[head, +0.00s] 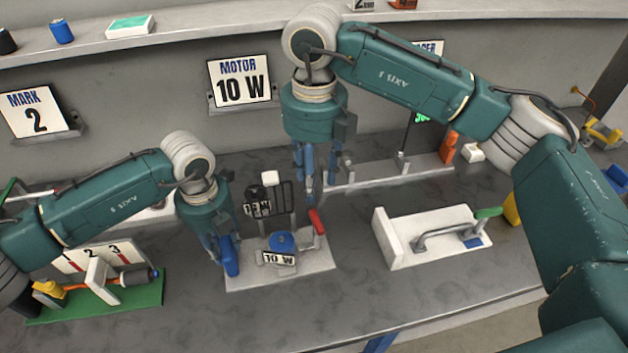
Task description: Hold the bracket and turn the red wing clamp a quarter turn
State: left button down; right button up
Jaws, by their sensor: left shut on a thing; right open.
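A white bracket plate (315,264) lies on the grey bench, with a blue round part (283,241) and a "10 W" tag (279,258) on it. A blue upright block (231,255) stands at its left edge. My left gripper (221,250) is shut on this block; its fingertips are partly hidden. The red wing clamp (317,222) stands at the plate's back right and points up, tilted slightly left. My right gripper (315,188) is open and empty, pointing down above and behind the clamp. It appears apart from the clamp.
A black grid part (280,197) stands behind the plate. A green board (140,297) with parts lies at left. The bench front is clear.

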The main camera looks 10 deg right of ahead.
pick_arm(q)
jog(key=c, duration=1.2)
grip_release()
